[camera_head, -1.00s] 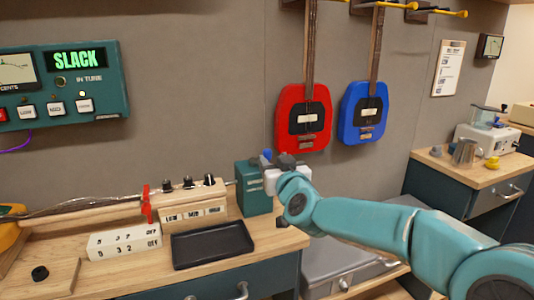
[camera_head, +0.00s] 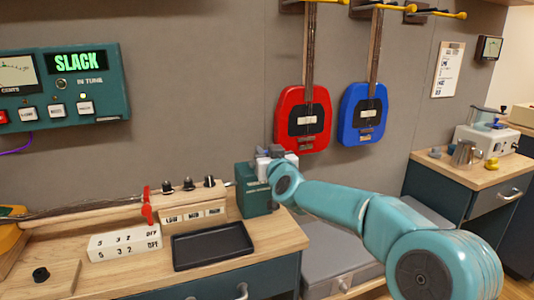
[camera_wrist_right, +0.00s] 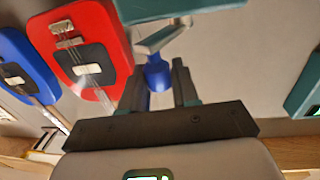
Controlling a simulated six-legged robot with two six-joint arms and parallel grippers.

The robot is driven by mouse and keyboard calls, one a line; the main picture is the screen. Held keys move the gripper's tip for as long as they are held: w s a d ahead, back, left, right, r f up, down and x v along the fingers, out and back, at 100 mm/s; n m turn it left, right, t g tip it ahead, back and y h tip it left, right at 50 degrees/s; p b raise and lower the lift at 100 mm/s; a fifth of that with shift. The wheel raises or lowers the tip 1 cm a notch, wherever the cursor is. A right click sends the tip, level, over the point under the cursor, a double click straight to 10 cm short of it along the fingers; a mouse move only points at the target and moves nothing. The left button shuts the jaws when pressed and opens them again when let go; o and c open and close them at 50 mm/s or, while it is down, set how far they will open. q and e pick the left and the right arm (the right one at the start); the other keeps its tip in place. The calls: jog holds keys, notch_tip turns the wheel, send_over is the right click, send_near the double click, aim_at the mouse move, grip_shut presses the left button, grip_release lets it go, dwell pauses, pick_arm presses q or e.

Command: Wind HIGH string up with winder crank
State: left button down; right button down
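The teal winder box (camera_head: 253,198) stands at the right end of the bench, beside the headstock (camera_head: 185,199) with three black pegs. It also shows at the top of the wrist view (camera_wrist_right: 175,9), with its metal crank arm (camera_wrist_right: 162,38) and blue knob (camera_wrist_right: 157,75). My right gripper (camera_head: 270,165) is at the crank. In the wrist view its two dark fingers (camera_wrist_right: 159,82) close on either side of the knob. The strings (camera_head: 75,211) run along the neck; I cannot single out the HIGH one. The teal tuner (camera_head: 105,75) reads SLACK. My left gripper is out of view.
A black tray (camera_head: 212,244) and a white block with numbers (camera_head: 126,241) lie in front of the headstock. A red clip (camera_head: 148,205) sits on the neck. Red (camera_head: 303,128) and blue (camera_head: 363,118) guitars hang on the wall behind my right arm.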

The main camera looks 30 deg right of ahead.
jog(key=shift+a+r+p, duration=0.1)
jog(key=shift+r+p, duration=0.05)
jog(key=shift+p, duration=0.3)
jog(key=shift+w+a+m+g+h+p, duration=0.15)
jog(key=shift+a+m+g+h+p, duration=0.6)
jog(key=shift+m+g+h+p, duration=1.95)
jog(key=shift+w+a+m+g+h+p, duration=0.2)
jog(key=shift+a+m+g+h+p, duration=0.95)
jog(key=shift+p, duration=2.6)
jog(key=shift+w+a+m+g+h+p, duration=0.15)
jog(key=shift+a+m+g+h+p, duration=0.25)
jog(key=shift+m+g+h+p, duration=2.15)
jog(key=shift+n+g+y+p, duration=0.4)
jog(key=shift+y+p, duration=0.1)
jog(key=shift+p, duration=0.25)
jog(key=c, duration=1)
grip_release()
jog(key=shift+o, duration=0.2)
jog(key=s+a+b, duration=0.2)
jog(key=s+a, duration=0.1)
jog(key=a, duration=1.3)
